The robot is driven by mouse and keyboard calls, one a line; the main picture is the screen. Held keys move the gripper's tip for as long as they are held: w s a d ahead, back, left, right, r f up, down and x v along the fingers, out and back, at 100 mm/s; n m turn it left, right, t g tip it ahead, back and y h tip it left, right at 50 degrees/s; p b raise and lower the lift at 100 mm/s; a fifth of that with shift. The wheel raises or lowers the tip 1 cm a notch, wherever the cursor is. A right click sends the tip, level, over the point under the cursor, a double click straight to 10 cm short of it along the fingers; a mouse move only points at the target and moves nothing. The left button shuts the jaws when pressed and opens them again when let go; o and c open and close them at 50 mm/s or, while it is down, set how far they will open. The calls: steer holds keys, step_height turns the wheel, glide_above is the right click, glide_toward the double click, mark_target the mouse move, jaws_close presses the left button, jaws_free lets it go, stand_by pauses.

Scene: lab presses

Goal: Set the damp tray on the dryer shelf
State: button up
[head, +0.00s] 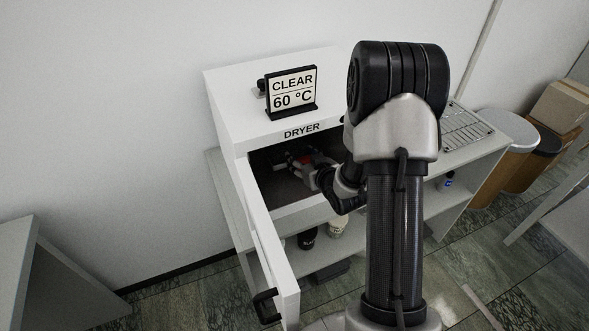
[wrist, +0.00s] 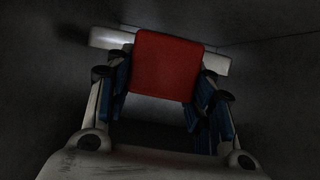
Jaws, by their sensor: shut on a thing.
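The white dryer (head: 240,100) stands against the wall with its door (head: 262,240) swung open on the left. My gripper (head: 308,166) is inside its dark chamber, above or at the dryer shelf (head: 287,195). In the wrist view my gripper (wrist: 165,80) is shut on a red piece with a pale bar behind it, which I take as the damp tray (wrist: 167,65). Most of the tray is hidden or dark. I cannot tell whether it touches the shelf.
A sign (head: 292,92) on top reads CLEAR 60 °C. Dark and pale jars (head: 337,227) stand below the chamber. A wire rack (head: 463,130) lies on the bench at right, with bins (head: 512,155) beyond. The chamber walls are close around my gripper.

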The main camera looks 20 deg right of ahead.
steer(key=shift+a+f+b, duration=0.1)
steer(key=shift+f+b, duration=0.5)
steer(key=shift+f, duration=1.85)
steer(key=shift+f, duration=0.1)
steer(key=shift+w+f, duration=0.1)
steer(key=shift+f, duration=0.05)
steer(key=o, duration=1.3)
steer(key=shift+r, duration=0.35)
steer(key=p+v, duration=0.1)
steer(key=v, duration=1.1)
steer(key=shift+p, duration=0.4)
steer(key=shift+f, duration=0.2)
